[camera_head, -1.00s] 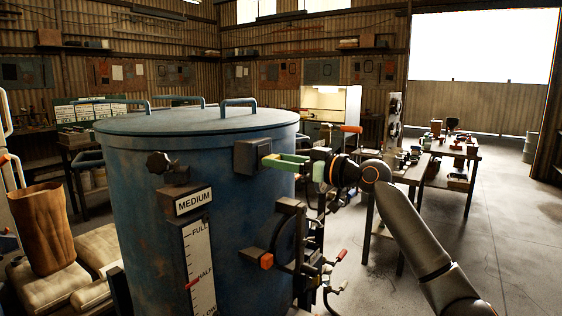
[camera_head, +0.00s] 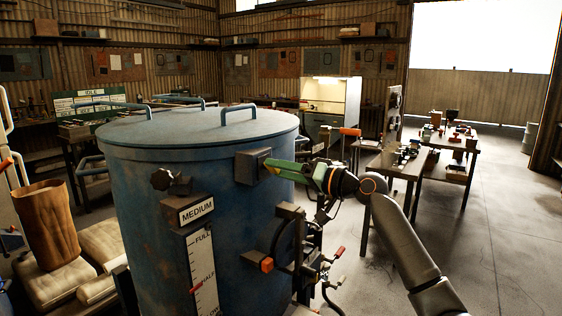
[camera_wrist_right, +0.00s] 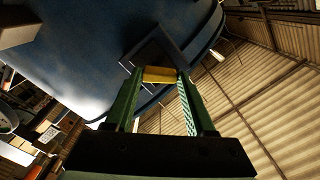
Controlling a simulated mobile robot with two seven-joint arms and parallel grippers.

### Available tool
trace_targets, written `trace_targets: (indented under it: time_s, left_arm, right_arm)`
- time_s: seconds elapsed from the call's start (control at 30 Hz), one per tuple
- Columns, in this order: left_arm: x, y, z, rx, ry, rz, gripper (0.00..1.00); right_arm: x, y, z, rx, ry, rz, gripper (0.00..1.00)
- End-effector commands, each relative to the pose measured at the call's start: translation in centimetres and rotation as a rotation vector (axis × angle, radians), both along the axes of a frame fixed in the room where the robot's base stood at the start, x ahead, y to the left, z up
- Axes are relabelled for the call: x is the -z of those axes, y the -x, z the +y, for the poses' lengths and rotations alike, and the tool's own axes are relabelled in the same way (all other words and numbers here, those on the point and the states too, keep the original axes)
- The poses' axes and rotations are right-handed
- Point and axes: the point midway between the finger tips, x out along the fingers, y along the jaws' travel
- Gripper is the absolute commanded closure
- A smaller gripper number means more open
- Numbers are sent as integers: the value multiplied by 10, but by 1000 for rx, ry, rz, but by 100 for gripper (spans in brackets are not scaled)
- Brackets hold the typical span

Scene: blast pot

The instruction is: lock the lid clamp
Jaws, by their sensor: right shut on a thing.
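The blue pot (camera_head: 150,220) stands upright with its round blue lid (camera_head: 185,127) seated on top. A dark clamp block (camera_head: 250,166) sits on the pot's side just below the lid rim. It also shows in the right wrist view (camera_wrist_right: 153,47) as a dark bracket against the blue wall. My right gripper (camera_head: 274,168), with green fingers, reaches it from the right. In the wrist view a yellow clamp handle (camera_wrist_right: 160,74) lies between the fingertips, and the gripper is shut on it. The fingers hide the handle in the head view. My left gripper is out of view.
Sacks (camera_head: 60,280) lie at left. A workbench (camera_head: 410,165) stands at right, with open floor beside it.

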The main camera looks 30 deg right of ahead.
Motion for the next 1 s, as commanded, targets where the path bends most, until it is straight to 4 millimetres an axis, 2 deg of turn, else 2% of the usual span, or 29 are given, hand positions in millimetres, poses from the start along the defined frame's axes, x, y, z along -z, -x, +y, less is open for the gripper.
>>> trace_targets:
  time_s: [0.03, 0.1, 0.4, 0.7, 1.0]
  left_arm:
    - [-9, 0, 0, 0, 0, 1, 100]
    - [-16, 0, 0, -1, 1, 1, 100]
    - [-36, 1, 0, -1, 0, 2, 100]
    - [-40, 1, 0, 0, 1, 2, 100]
    - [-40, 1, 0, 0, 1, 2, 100]
  right_arm:
    - [-4, 0, 0, -1, -43, 19, 100]
    - [-5, 0, 0, -1, -104, 44, 100]
    - [-4, -1, -2, 0, -365, 151, 100]
    - [-3, -2, -5, 1, -584, 239, 100]
    - [-2, -2, -5, 1, -709, 293, 100]
